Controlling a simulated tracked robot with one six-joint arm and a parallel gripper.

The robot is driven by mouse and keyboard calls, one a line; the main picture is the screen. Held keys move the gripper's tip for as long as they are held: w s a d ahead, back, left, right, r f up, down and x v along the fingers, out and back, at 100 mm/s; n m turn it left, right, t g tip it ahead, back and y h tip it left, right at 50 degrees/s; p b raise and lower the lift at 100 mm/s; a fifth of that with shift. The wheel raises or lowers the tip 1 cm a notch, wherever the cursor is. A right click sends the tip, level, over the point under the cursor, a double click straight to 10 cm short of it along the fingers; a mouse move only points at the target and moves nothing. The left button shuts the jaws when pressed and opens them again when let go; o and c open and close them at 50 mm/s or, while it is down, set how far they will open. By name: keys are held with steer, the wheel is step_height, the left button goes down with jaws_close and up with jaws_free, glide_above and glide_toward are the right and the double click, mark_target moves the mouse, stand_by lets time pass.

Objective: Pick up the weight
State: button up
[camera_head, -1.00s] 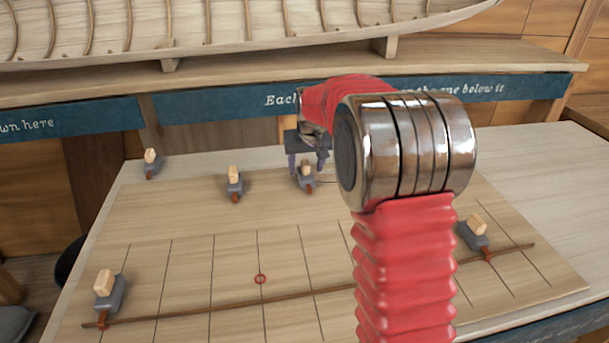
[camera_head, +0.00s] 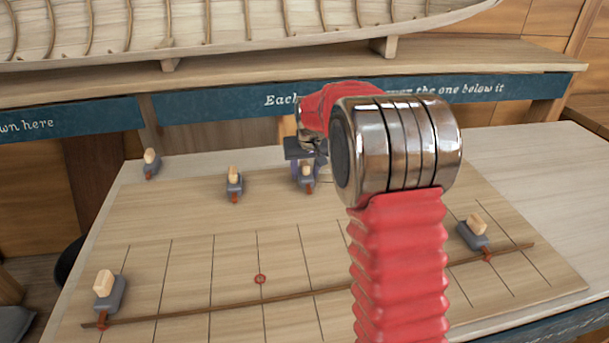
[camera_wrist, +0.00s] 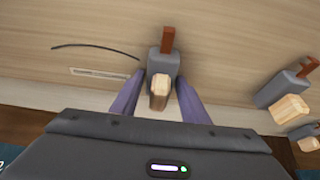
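The weight (camera_head: 306,181) is a grey block with a pale wooden knob and a reddish-brown tab, standing at the back of the board. In the wrist view the same weight (camera_wrist: 163,65) lies at the centre, its wooden knob towards my gripper. My gripper (camera_wrist: 160,82) is open, with one purple finger on each side of the weight's knob end. I cannot tell whether either finger touches it. In the head view my gripper (camera_head: 305,168) is over the weight and partly hides it.
Similar weights stand left of it (camera_head: 235,184) and at the far left back (camera_head: 151,164). Others sit at the thin batten's left end (camera_head: 109,291) and right end (camera_head: 474,232). A blue lettered shelf edge (camera_head: 215,107) runs behind.

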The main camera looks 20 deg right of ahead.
mark_target(305, 162)
jaws_close()
stand_by(0.3)
steer(key=shift+r, duration=0.2)
step_height(305, 162, up, 9)
steer(key=shift+r, duration=0.4)
stand_by(0.4)
stand_by(0.6)
